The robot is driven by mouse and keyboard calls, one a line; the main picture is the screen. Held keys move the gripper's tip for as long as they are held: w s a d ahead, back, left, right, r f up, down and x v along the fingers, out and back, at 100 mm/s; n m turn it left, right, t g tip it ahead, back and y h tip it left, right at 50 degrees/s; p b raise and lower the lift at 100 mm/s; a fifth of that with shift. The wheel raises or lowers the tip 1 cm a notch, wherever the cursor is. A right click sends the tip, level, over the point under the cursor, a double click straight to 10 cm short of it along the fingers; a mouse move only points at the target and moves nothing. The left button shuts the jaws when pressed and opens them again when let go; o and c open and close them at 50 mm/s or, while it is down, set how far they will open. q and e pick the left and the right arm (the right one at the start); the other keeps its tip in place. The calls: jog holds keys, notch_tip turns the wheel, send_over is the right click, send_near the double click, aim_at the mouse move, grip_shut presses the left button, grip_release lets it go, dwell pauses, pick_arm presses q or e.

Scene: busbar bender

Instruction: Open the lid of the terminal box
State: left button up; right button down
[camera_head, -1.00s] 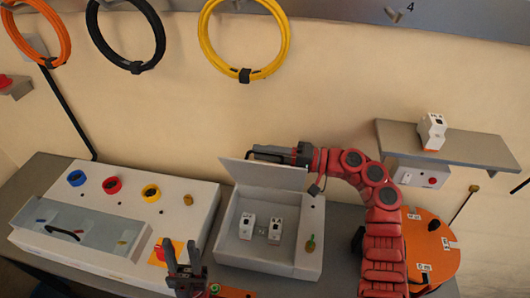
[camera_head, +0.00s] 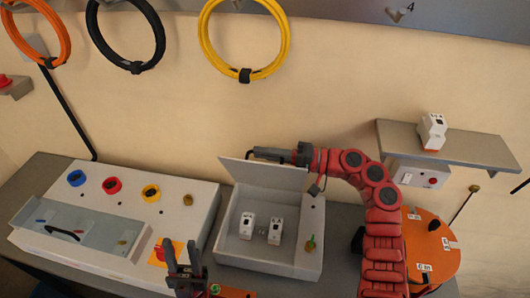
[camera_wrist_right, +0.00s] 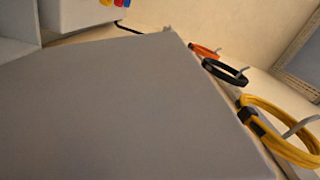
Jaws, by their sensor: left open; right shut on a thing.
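The terminal box (camera_head: 230,240) is a grey-white open box in the middle of the table, with two white breaker modules (camera_head: 247,226) inside. Its lid (camera_head: 262,174) stands raised at the back edge, so the inside is visible from above. My right gripper (camera_head: 270,153) is at the lid's top edge and is shut on it. The lid (camera_wrist_right: 130,105) fills much of the right wrist view as a flat grey panel; the fingertips do not show there. My left gripper (camera_head: 185,262) is open and empty, in front of the box's left corner.
A panel (camera_head: 205,200) with coloured round knobs stands left of the box. A wall shelf (camera_head: 465,147) holds a white module at right, above an orange round thing (camera_head: 440,250). Cable coils (camera_head: 243,72) hang on the wall behind.

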dwell(0.6)
jog(key=shift+w+d+r, duration=0.1)
jog(key=shift+w+r, duration=0.1)
jog(key=shift+w, duration=0.05)
jog(key=w, duration=0.1)
jog(key=w+m, duration=0.2)
jog(key=w, duration=0.1)
jog(key=shift+d+r, duration=0.25)
jog(key=shift+d, duration=0.1)
jog(key=c, duration=0.9)
grip_release()
jog(key=shift+s, duration=0.1)
